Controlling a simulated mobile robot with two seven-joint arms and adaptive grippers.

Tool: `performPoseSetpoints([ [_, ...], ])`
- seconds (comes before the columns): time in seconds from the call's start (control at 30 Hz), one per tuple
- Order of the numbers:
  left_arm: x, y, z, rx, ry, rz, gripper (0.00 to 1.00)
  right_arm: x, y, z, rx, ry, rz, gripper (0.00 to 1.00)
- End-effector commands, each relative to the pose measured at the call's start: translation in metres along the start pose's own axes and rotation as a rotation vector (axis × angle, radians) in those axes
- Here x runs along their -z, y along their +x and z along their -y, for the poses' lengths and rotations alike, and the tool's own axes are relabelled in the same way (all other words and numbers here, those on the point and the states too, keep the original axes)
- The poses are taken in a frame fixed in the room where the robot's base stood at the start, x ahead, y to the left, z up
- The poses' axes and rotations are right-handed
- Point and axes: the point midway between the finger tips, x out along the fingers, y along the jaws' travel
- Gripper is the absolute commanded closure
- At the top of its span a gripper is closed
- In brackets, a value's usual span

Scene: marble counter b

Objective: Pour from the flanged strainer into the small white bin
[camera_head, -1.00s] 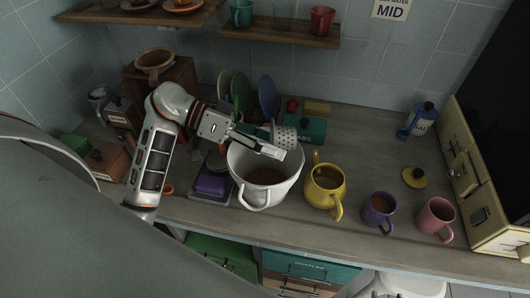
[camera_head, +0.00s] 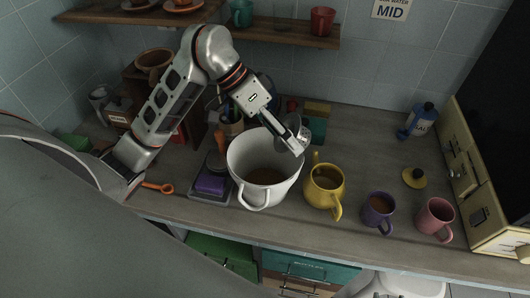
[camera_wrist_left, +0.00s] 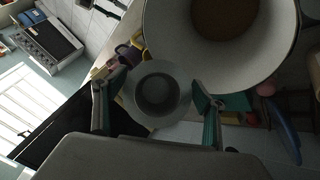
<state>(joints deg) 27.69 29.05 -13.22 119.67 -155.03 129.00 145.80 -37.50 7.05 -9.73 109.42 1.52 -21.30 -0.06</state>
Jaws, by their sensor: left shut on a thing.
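The small white bin (camera_head: 240,172) stands on the counter with a handle at its front and brown matter at its bottom. It also shows in the wrist view (camera_wrist_left: 175,45). My left gripper (camera_head: 297,143) is above the bin's right back rim and shut on the flanged strainer (camera_head: 303,131). In the head view the grey strainer is partly hidden behind the fingers. In the wrist view the strainer (camera_wrist_left: 157,90) sits between the two fingers, its round flange and dark hollow facing the camera. I cannot tell what it contains. My right gripper is not in view.
A yellow pot (camera_head: 324,190), a purple mug (camera_head: 378,212) and a pink mug (camera_head: 436,219) stand right of the bin. A purple sponge (camera_head: 210,184) lies on its left, with an orange spoon (camera_head: 158,187) beyond. The counter behind the mugs is mostly clear.

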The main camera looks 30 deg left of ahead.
Motion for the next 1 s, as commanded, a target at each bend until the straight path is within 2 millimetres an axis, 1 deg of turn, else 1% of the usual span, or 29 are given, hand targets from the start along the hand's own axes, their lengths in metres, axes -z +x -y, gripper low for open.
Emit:
performPoseSetpoints([
  [0.07, 0.003, -0.004, 0.000, 0.021, -0.005, 0.028, 0.51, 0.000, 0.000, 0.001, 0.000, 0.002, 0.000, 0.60],
  [0.67, 0.007, 0.006, 0.000, 0.151, -0.059, 0.276, 0.51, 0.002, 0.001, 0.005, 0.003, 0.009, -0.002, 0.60],
  [1.0, 0.021, 0.007, -0.008, 0.206, -0.082, 0.384, 0.51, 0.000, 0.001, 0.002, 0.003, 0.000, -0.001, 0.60],
])
